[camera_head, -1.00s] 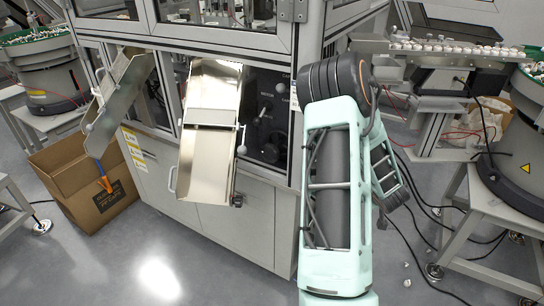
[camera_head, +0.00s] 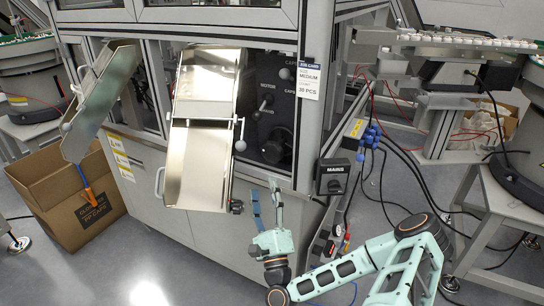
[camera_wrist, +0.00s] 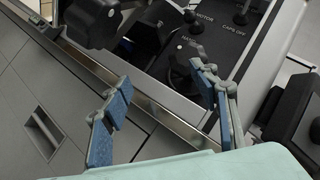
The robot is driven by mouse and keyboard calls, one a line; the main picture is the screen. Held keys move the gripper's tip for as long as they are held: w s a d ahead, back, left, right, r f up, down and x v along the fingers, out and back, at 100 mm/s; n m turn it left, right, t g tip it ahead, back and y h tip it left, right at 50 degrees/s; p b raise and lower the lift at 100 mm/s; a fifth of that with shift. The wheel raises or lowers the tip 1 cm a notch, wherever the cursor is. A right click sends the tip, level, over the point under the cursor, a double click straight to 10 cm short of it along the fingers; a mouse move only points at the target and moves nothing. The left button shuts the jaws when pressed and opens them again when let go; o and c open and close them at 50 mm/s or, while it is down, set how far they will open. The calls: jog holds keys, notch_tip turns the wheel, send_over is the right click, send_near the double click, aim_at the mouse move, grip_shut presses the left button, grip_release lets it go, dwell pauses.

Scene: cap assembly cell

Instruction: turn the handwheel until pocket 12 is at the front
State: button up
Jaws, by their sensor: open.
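The handwheel (camera_head: 276,148) is a dark round knob low on the black control panel, right of the metal chute. It also shows in the wrist view (camera_wrist: 182,60), beyond my fingertips, with partly readable lettering beside it. My gripper (camera_head: 266,204) is in front of the cabinet, below the panel, fingers pointing up. In the wrist view my gripper (camera_wrist: 164,84) is open, with blue-padded fingers wide apart and nothing between them. The right finger overlaps the handwheel's edge in the picture; I cannot tell the gap, but no grip shows. Pocket 12 cannot be made out.
The chute (camera_head: 198,165) hangs left of the panel, with a dark knob (camera_head: 236,206) at its lower corner. A black switch box (camera_head: 332,176) sits right of the panel. Cables hang at right; the floor in front is clear.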

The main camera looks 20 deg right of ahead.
aim_at(272, 156)
jog(key=w+d+r+m+h, duration=0.1)
jog(key=w+d+r, duration=0.1)
jog(key=w+d+r+m+h, duration=0.1)
jog(key=w+r, duration=0.2)
jog(key=w+d+r+m+h, duration=0.1)
jog(key=w+d+r, duration=0.1)
jog(key=r, duration=0.1)
jog(key=shift+w+d+r+m+h+b, duration=0.2)
jog(key=shift+d+r+m+h+b, duration=0.05)
jog(key=shift+d+m+h+b, duration=0.1)
jog(key=c, duration=0.9)
jog(key=shift+r+n+p, duration=0.1)
jog(key=shift+n+p, duration=0.25)
jog(key=shift+n, duration=0.1)
